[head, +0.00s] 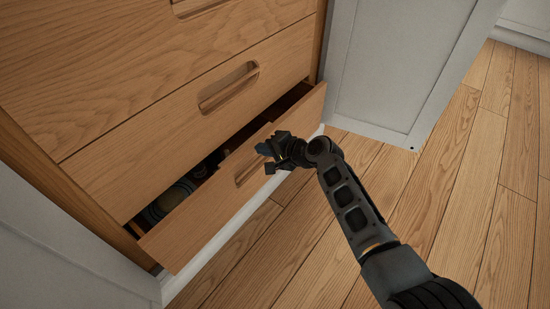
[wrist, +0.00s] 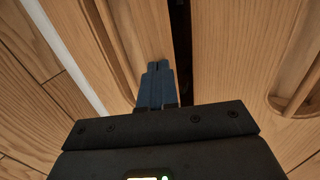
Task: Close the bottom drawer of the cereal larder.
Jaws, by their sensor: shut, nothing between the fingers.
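The bottom drawer (head: 205,222) of the wooden larder is partly pulled out, with a dark gap above its front. Some jars or cans (head: 178,195) show inside at the left of the gap. My gripper (head: 264,149) is shut and empty. It is at the top of the bottom drawer front, by its recessed handle, which it partly hides. In the wrist view the blue fingertips (wrist: 157,68) are together against or just over the bottom drawer front (wrist: 140,30), beside the dark gap. I cannot tell whether they touch it.
The drawer above (head: 185,120) is shut and has a recessed handle (head: 228,88). An open grey door panel (head: 395,65) stands at the right, and another grey panel (head: 60,250) at the left. The wooden floor (head: 480,190) is clear at the right.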

